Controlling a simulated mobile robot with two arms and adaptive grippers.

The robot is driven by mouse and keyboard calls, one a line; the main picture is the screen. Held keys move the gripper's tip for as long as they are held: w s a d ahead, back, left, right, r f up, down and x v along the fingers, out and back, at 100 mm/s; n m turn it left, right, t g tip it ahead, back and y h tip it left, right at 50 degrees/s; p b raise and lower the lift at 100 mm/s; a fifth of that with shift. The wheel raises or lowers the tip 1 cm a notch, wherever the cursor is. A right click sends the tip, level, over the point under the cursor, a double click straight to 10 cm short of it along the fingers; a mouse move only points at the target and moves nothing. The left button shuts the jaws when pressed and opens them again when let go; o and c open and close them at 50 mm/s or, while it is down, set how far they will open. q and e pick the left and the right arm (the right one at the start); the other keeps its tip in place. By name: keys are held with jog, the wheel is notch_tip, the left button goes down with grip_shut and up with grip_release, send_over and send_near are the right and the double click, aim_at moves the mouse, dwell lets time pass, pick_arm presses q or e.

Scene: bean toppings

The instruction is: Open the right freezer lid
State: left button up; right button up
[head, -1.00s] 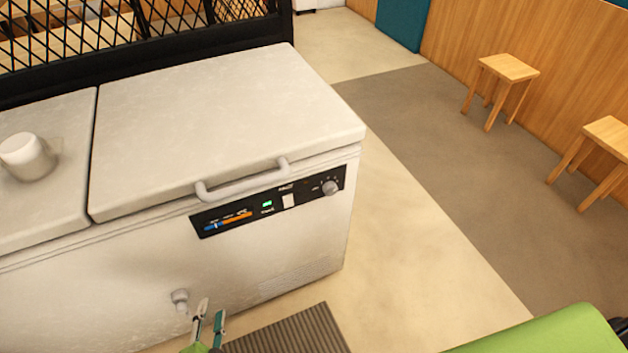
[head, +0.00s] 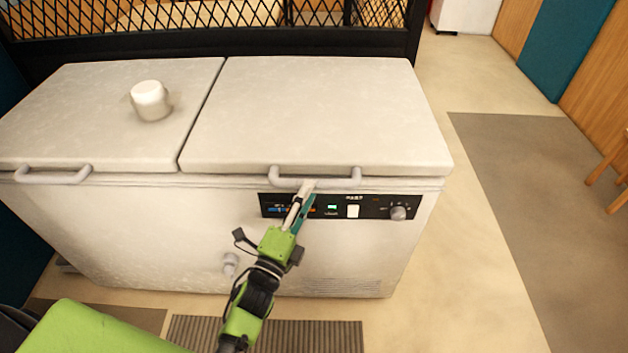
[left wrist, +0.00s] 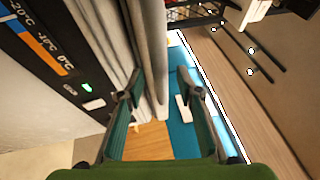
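The white chest freezer (head: 180,230) stands ahead with its right lid (head: 315,110) lying shut. The lid's grey bar handle (head: 345,180) is on its front edge. My left gripper (head: 307,190) reaches up from below to the middle of this handle, in front of the control panel (head: 370,207). In the left wrist view the gripper's two fingers (left wrist: 160,95) are spread apart, and the pale handle bar (left wrist: 152,45) runs between them, nearer the left finger. Contact with the bar cannot be told. My right gripper is not in view.
The left lid (head: 100,120) is also shut, with a white cup-like item (head: 150,100) on it and its own handle (head: 55,175). A black mesh partition (head: 210,40) stands behind the freezer. Open floor (head: 450,260) lies to the right.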

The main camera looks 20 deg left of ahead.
pick_arm(q)
jog(key=x, duration=0.4)
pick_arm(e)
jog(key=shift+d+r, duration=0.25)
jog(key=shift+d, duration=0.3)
pick_arm(q)
grip_shut()
jog(key=shift+r+p, duration=0.1)
jog(key=shift+p, duration=0.2)
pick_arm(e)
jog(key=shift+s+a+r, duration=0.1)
